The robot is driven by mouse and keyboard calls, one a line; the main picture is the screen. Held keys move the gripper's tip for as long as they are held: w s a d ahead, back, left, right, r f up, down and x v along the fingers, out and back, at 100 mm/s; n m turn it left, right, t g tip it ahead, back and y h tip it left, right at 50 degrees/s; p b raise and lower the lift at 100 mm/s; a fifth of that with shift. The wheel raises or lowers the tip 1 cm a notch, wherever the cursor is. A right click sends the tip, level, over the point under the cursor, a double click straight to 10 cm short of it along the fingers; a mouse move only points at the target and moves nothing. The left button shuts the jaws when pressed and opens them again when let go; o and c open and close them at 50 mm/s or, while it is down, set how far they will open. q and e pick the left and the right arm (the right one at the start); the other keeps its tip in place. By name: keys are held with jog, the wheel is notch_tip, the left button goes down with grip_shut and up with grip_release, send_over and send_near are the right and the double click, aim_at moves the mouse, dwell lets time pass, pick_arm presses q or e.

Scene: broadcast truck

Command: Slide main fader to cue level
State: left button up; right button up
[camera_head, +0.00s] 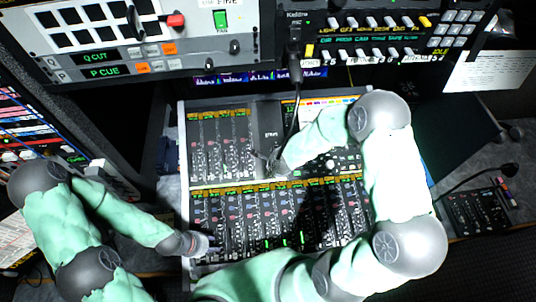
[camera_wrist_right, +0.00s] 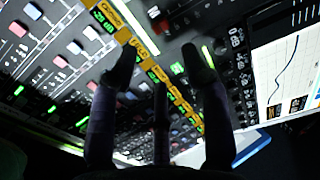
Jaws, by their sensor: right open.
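The mixing console (camera_head: 270,118) fills the middle of the head view, with rows of channel strips and small faders. I cannot tell which fader is the main one. My right gripper (camera_head: 269,164) is over the console's upper middle, its arm curving in from the lower right. In the right wrist view my right gripper (camera_wrist_right: 160,62) is open with nothing between its fingers, above the console's yellow label strip (camera_wrist_right: 150,55).
Rack panels with buttons (camera_head: 100,58) and switches (camera_head: 375,35) stand behind the console. A small control box (camera_head: 478,212) sits at the right. My right arm covers the console's right side.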

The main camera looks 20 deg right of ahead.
pick_arm(q)
jog(key=shift+s, duration=0.15)
notch_tip(320, 180, down, 2)
jog(key=shift+f+b, duration=0.1)
jog(key=shift+b, duration=1.1)
pick_arm(e)
jog(key=x, duration=1)
jog(key=shift+w+f, duration=0.15)
jog(key=shift+c, duration=0.3)
grip_shut()
